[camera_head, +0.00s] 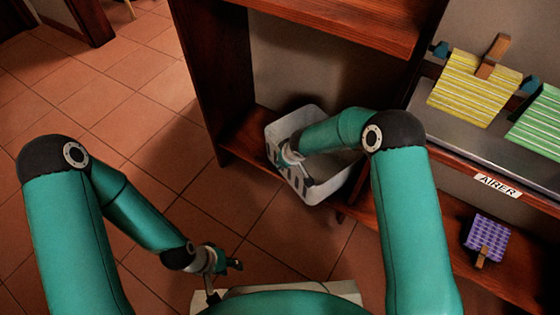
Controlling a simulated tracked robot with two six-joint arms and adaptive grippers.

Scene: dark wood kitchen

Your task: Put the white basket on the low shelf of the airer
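The white basket (328,193) is at the low shelf (243,141) of the dark wooden unit, in the middle of the head view. It looks tilted, and its near end reaches out past the shelf's front edge. I cannot tell how much of it rests on the shelf. My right gripper (288,160) is at the basket's left side, overlapping its rim and inside. Its fingertips are too unclear to tell whether they grip the rim. My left gripper (226,279) is low over the floor, apart from the basket, with its fingers spread and nothing between them.
An "AIRER" label (498,186) is on the right part of the unit. A wooden upright (212,70) stands left of the basket. The tiled floor (120,110) at left is clear.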

